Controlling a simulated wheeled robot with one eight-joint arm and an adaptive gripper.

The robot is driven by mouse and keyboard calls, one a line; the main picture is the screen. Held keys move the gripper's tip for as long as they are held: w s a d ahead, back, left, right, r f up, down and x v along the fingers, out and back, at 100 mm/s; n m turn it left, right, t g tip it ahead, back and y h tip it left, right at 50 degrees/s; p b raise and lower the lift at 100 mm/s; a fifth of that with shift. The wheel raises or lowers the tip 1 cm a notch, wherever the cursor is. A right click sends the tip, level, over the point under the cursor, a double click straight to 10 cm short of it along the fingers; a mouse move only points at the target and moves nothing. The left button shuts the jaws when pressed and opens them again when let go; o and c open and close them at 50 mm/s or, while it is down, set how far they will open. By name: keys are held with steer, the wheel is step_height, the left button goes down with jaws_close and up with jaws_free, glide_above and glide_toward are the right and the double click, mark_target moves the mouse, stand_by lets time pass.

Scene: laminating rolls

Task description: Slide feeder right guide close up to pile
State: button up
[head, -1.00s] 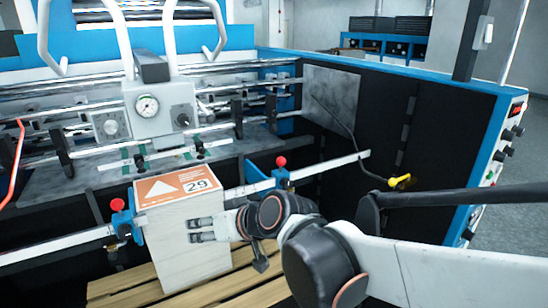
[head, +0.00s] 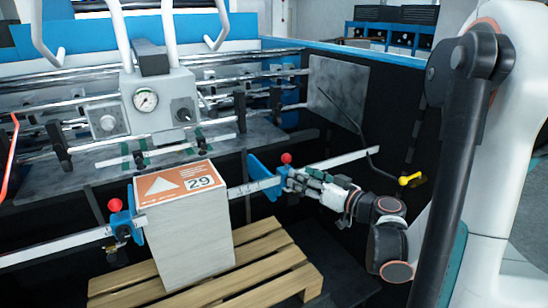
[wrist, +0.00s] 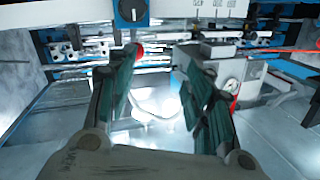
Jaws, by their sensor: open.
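The right guide, a blue plate (head: 262,180) with a red knob, sits on the pale ruled bar (head: 340,160). A gap of bare bar separates it from the pile (head: 185,240), a tall pale stack topped by an orange-and-white sheet marked 29. My gripper (head: 293,181) is at the guide's right side, below the red knob; I cannot tell whether they touch. In the wrist view my gripper (wrist: 160,62) has its two green-padded fingers apart. The red knob (wrist: 138,50) shows partly behind the left finger. The guide's lower clamp is partly hidden by my fingers.
The left guide (head: 120,222), also blue with a red knob, stands at the pile's left side. The pile rests on a wooden pallet (head: 270,250). A gauge box (head: 158,102) stands behind the pile.

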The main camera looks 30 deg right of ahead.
steer(key=t, duration=0.1)
glide_toward(290, 161)
steer(key=b+x, duration=0.1)
steer(key=x, duration=1)
steer(key=shift+w, duration=0.3)
steer(key=shift+a, duration=0.1)
